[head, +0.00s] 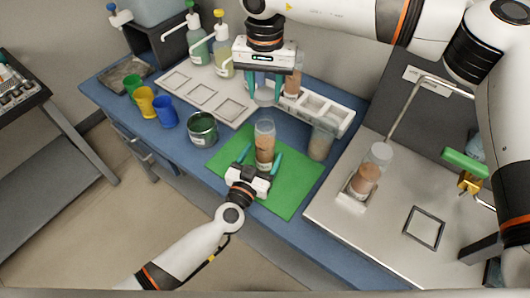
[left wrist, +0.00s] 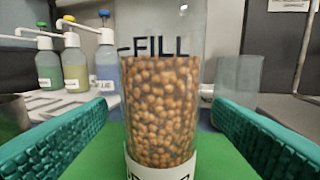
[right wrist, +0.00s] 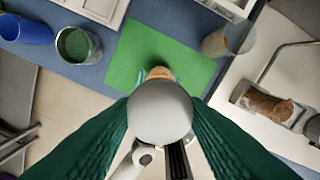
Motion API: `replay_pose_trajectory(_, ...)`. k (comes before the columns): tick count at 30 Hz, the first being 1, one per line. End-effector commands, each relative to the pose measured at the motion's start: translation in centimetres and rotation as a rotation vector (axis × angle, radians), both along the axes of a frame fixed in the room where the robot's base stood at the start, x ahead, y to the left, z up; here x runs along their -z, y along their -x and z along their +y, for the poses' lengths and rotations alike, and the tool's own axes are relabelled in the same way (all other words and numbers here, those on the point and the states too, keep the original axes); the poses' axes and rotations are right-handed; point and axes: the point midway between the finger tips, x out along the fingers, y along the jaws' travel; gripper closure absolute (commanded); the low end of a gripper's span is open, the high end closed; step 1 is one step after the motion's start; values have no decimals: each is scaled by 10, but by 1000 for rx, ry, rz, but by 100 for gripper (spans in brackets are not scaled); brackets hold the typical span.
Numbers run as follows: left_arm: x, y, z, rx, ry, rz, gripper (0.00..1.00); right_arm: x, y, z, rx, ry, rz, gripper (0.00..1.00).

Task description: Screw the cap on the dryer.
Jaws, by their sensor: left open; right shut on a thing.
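The dryer (head: 264,150), a clear cylinder of brown beads, stands upright on the green mat (head: 296,190). It fills the middle of the left wrist view (left wrist: 160,105), its top cut off. My left gripper (head: 258,162) is open, with one finger on each side of the dryer and gaps visible. My right gripper (head: 264,92) points down and is shut on the pale round cap (right wrist: 160,112), which also shows in the head view (head: 265,98). The cap is above the dryer, apart from it. In the right wrist view the cap hides most of the dryer (right wrist: 158,73).
A white rack (head: 335,117) with a bead-filled tube (head: 293,82) is behind. A clear container (head: 321,140) stands right of the mat. A green-filled beaker (head: 203,130) and coloured cups (head: 164,112) are left.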

Motion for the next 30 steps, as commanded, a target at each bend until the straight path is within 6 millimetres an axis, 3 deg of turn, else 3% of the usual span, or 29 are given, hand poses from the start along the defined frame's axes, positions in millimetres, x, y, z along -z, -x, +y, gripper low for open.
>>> replay_pose_trajectory(7,-1,-30,-13,1,0,-1,25,0,0,0,0,0,0,80)
replay_pose_trajectory(20,0,-36,-16,0,1,0,25,0,0,0,0,0,0,80)
replay_pose_trajectory(30,0,-36,-16,0,1,0,81,0,0,0,0,0,0,80)
